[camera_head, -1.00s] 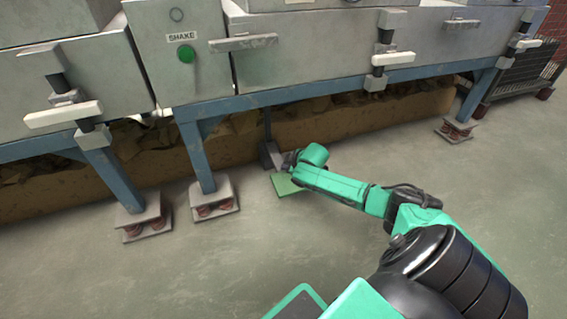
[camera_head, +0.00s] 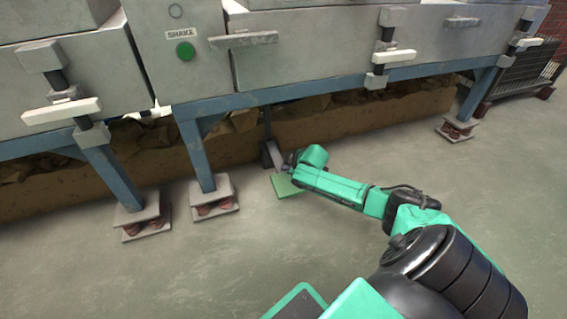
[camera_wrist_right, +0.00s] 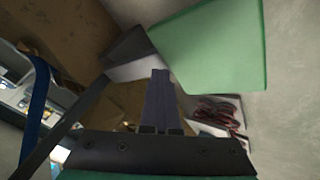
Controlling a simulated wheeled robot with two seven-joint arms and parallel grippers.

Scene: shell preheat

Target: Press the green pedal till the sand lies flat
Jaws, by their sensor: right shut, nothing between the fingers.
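The green pedal (camera_head: 286,187) is a flat plate low over the floor, in front of the metal machine. It also shows large at the top of the right wrist view (camera_wrist_right: 212,45). My right gripper (camera_head: 283,163) is at the pedal's rear edge, by its dark bracket. In the right wrist view its shut, empty fingers (camera_wrist_right: 161,75) point toward the pedal's near corner. I cannot tell whether they touch it. The sand is not visible; the metal machine (camera_head: 300,50) is closed from this side. My left gripper is not in view.
A green button (camera_head: 185,51) sits under a SHAKE label. Blue legs (camera_head: 196,155) stand on spring-mounted feet (camera_head: 215,205). A brown, lumpy bank (camera_head: 330,122) lies under the machine. A dark wire crate (camera_head: 515,72) stands at the right. The floor in front is clear.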

